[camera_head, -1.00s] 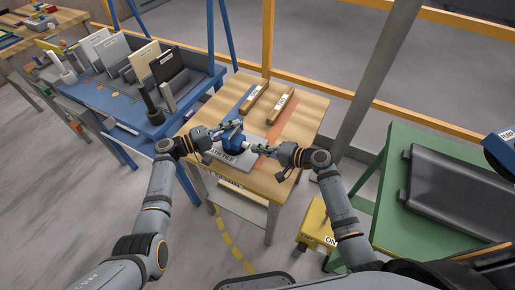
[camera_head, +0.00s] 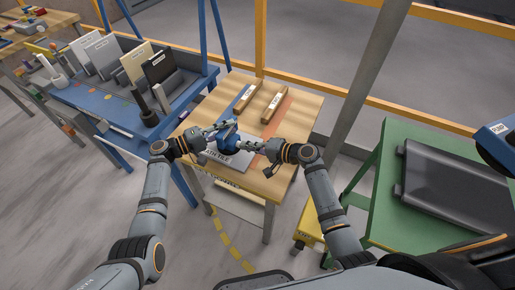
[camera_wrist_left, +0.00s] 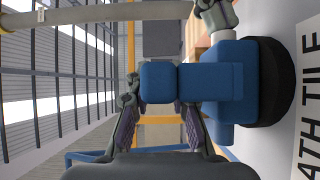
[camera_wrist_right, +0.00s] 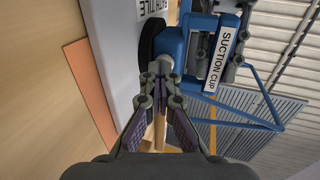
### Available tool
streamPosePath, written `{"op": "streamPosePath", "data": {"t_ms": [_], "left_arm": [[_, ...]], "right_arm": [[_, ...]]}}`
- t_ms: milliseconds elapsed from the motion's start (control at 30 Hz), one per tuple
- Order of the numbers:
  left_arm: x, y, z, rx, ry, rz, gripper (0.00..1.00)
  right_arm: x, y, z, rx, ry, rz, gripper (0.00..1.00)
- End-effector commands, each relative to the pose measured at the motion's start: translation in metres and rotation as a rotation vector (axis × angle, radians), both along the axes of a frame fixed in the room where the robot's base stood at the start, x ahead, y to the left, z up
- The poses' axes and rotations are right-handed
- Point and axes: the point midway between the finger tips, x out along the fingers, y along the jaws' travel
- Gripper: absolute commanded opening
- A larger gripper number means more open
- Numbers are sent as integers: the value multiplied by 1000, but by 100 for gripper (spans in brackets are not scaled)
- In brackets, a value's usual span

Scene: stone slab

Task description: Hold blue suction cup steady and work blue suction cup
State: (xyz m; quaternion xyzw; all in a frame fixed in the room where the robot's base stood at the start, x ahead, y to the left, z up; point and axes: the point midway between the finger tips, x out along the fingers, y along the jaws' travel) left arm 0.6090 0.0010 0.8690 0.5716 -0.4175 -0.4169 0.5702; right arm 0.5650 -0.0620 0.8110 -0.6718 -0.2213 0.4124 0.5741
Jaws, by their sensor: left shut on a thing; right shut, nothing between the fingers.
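The blue suction cup (camera_head: 229,137) stands on the pale bath tile (camera_head: 238,158) on the wooden table. In the left wrist view its blue body (camera_wrist_left: 213,88) and black round pad (camera_wrist_left: 266,82) show, pad against the tile. My left gripper (camera_head: 214,128) is shut on the cup's blue handle (camera_wrist_left: 158,82). My right gripper (camera_head: 248,144) is shut with nothing between its fingers. In the right wrist view its tips (camera_wrist_right: 160,75) are at the cup's side by a grey knob (camera_wrist_right: 165,62); I cannot tell whether they touch.
Two labelled wooden bars (camera_head: 245,97) lie at the table's back, near an orange strip (camera_head: 279,122). A blue rack (camera_head: 128,93) with upright panels stands left. A green table (camera_head: 382,190) with a dark tray (camera_head: 450,190) stands right. A yellow box (camera_head: 308,227) sits below my right arm.

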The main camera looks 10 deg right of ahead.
Motion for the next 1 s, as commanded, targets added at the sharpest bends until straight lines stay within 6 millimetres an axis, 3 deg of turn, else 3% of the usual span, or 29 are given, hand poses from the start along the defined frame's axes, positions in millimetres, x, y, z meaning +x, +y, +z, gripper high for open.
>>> {"op": "streamPosePath", "data": {"t_ms": [233, 600, 1000], "left_arm": [[-1, -1, -1, -1, 3, -3, 0], [-1, -1, -1, -1, 3, -2, 0], [-1, -1, -1, -1, 2, -2, 0]], "right_arm": [[-25, -34, -2, -7, 3, 1, 0], [-70, -96, 23, -6, 1, 2, 0], [-79, -108, 30, 0, 0, 0, 0]]}}
